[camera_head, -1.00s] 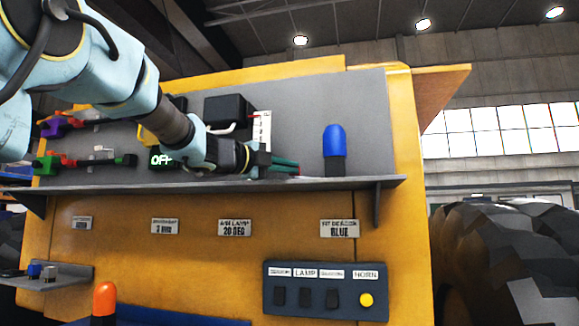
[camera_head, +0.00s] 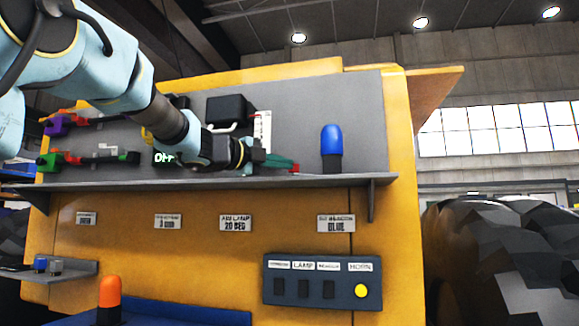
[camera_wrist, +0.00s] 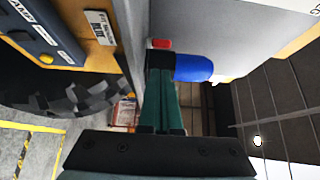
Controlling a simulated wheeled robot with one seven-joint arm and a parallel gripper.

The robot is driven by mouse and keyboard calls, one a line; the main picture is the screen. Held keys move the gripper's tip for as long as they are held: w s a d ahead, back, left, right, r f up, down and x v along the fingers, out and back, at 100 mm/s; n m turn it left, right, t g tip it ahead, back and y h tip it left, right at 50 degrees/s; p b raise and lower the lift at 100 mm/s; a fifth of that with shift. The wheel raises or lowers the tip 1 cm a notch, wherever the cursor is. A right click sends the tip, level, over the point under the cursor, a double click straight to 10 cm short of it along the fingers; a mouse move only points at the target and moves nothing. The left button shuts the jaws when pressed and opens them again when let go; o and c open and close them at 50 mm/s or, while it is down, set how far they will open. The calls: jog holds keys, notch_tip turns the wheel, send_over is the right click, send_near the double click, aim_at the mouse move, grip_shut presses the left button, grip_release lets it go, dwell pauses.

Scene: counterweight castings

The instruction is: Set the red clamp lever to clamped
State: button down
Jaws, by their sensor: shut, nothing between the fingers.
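My gripper (camera_head: 286,163) is shut and empty, with its green fingers pointing right along the shelf of the grey panel. A small red part (camera_head: 296,168) shows right at the fingertips; it also shows just beyond them in the wrist view (camera_wrist: 160,43). It looks like the end of the red clamp lever, but most of it is hidden, so I cannot tell its setting or whether the fingers touch it.
A blue beacon (camera_head: 332,147) stands just right of the fingertips, also close in the wrist view (camera_wrist: 193,68). The shelf (camera_head: 340,181) runs below my gripper. A black box (camera_head: 229,108) sits above it. A switch box (camera_head: 322,283) hangs lower down.

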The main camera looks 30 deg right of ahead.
jog(key=w+a+b, duration=0.2)
jog(key=a, duration=0.4)
jog(key=shift+w+a+r, duration=0.2)
jog(key=shift+w+a, duration=0.1)
jog(key=shift+a, duration=0.1)
